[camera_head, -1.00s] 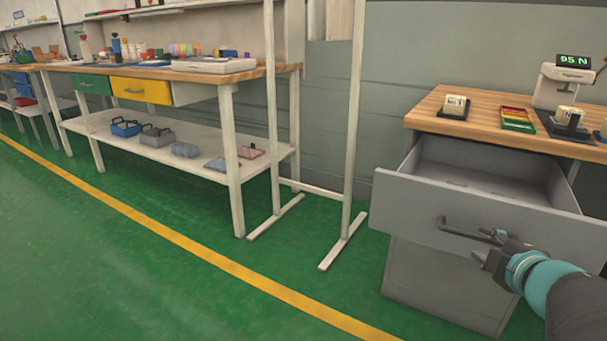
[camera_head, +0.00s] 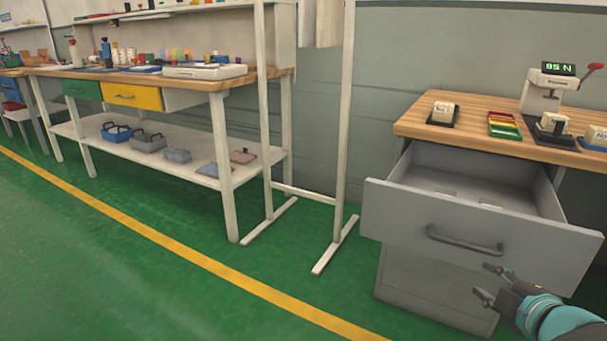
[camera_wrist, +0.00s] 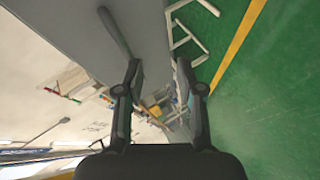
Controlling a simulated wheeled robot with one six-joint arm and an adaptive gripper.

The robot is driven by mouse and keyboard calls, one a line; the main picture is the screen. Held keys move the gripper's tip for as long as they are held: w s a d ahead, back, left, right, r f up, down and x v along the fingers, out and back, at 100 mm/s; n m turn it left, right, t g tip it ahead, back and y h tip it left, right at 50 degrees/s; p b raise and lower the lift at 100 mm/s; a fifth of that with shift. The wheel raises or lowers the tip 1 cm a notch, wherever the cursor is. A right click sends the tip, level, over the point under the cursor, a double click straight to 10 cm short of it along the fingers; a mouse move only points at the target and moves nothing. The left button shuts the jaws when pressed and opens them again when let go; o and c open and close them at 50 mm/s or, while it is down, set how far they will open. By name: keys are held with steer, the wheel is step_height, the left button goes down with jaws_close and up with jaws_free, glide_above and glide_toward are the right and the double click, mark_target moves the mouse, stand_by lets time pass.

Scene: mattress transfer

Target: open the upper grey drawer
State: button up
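The upper grey drawer (camera_head: 400,217) at the right of the head view is pulled well out of its cabinet, and its inside shows. Its dark bar handle (camera_head: 464,241) is on the front panel. My gripper (camera_head: 483,282) is just below and in front of the handle, apart from it, with its fingers spread and nothing between them. In the wrist view my gripper (camera_wrist: 156,75) also shows open and empty, with the drawer handle (camera_wrist: 115,32) beyond the left finger.
The wooden cabinet top (camera_head: 470,135) holds a block on a black stand (camera_head: 443,113), a coloured tray (camera_head: 503,125) and a force gauge press (camera_head: 543,85). A white metal frame (camera_head: 338,170) stands left of the cabinet. Green floor (camera_head: 130,260) is clear in front.

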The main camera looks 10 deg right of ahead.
steer(key=s+a+r+n+t+h, duration=0.1)
steer(key=s+a+r, duration=0.2)
steer(key=r, duration=0.5)
steer(key=shift+s+r+h, duration=0.15)
steer(key=shift+s+h, duration=0.25)
steer(key=shift+s, duration=0.4)
